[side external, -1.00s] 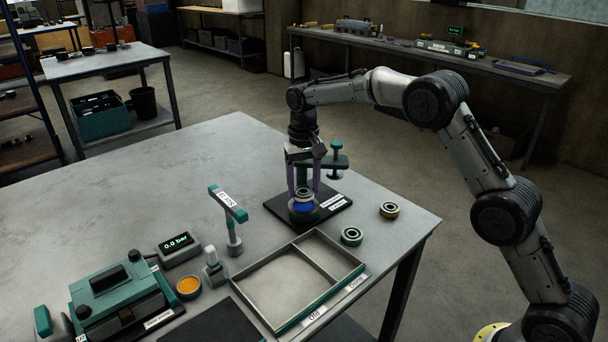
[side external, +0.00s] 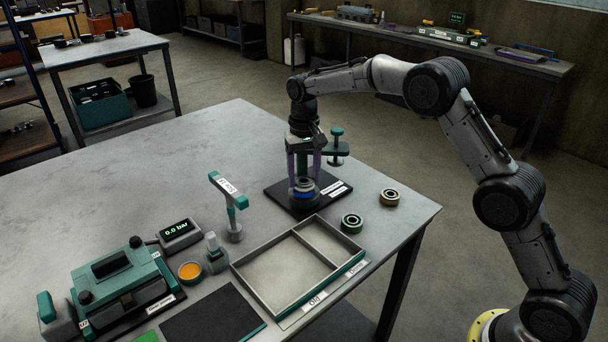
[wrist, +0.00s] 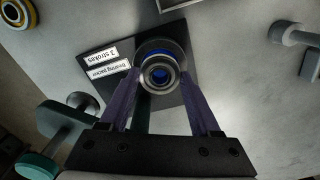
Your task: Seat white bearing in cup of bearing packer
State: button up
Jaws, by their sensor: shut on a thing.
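The white bearing (side external: 304,184) is a small pale ring between the fingers of my gripper (side external: 304,180), which is shut on it. It also shows in the wrist view (wrist: 160,73) as a metal ring between the two purple fingertips. The bearing packer (side external: 278,194) has a black base, a teal arm with a knob, and a cup (side external: 303,197) with blue inside. The bearing is directly above the cup, very close to it and roughly centred. The fingers hide part of both, so I cannot tell whether the bearing touches the cup.
A divided tray (side external: 237,268) stands in front. A teal T-handled tool (side external: 232,205) stands at left. The packer's arm and knob (side external: 336,133) are close beside my gripper.

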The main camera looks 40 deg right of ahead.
jog(key=shift+f, duration=0.25)
jog(key=shift+f, duration=0.35)
jog(key=shift+f, duration=0.25)
jog(key=o, duration=1.5)
jog(key=shift+c, duration=0.2)
jog(key=shift+f, duration=0.1)
jog(key=shift+r, duration=3.55)
jog(key=shift+r, duration=0.1)
